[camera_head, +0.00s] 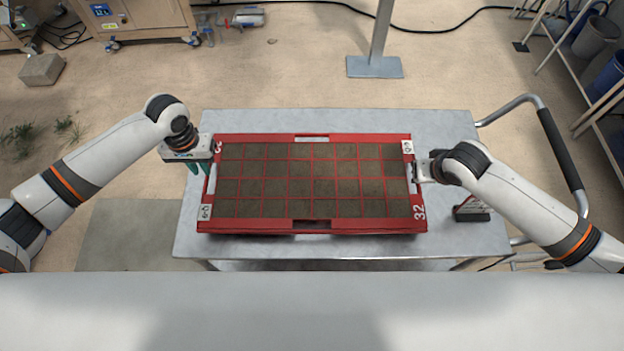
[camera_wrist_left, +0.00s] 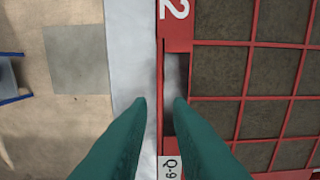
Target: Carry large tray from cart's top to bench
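The large red tray (camera_head: 360,226), with a grid of soil-filled cells, lies flat on the cart's grey metal top (camera_head: 345,121). My left gripper (camera_head: 197,168) is at the tray's left end, fingers pointing down. In the left wrist view, its green fingers (camera_wrist_left: 160,101) are apart on either side of the tray's thin end rim, one over the handle slot. The tray's red corner (camera_wrist_left: 178,38) shows there too. My right gripper (camera_head: 418,172) is at the tray's right end by the handle slot; its fingertips are too small and hidden to judge. I cannot identify the bench.
A small black-based item (camera_head: 472,212) stands on the cart top right of the tray. The cart's push handle (camera_head: 560,150) is at the right. A post with a flat base (camera_head: 375,67) stands behind. A shelf rack with buckets (camera_head: 597,35) is at the far right.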

